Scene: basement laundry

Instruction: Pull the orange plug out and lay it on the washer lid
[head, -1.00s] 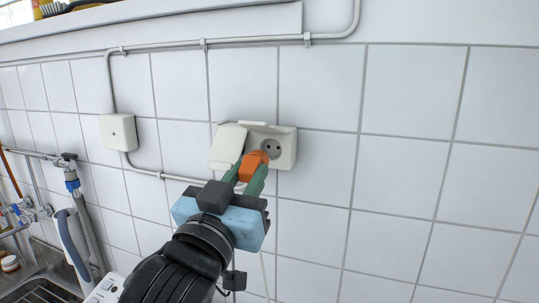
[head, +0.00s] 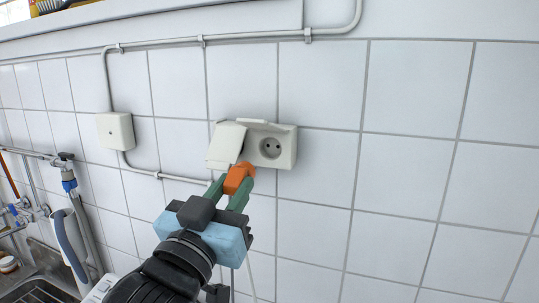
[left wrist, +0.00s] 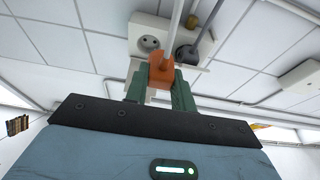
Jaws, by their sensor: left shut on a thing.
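The orange plug (head: 239,177) is between the green fingers of my left gripper (head: 232,187), which is shut on it. The plug is clear of the wall socket box (head: 284,150), just below and in front of it. The box's right-hand socket (head: 270,148) is empty. In the left wrist view the plug (left wrist: 161,70) sits between the fingertips (left wrist: 160,80) with a pale cord running from it. The empty socket (left wrist: 149,43) shows beyond it. The washer lid cannot be made out. My right gripper is not in view.
A raised cover flap (head: 226,146) stands out at the box's left. A grey plug (left wrist: 186,53) sits in the other socket, seen in the left wrist view. The tiled wall at right is clear.

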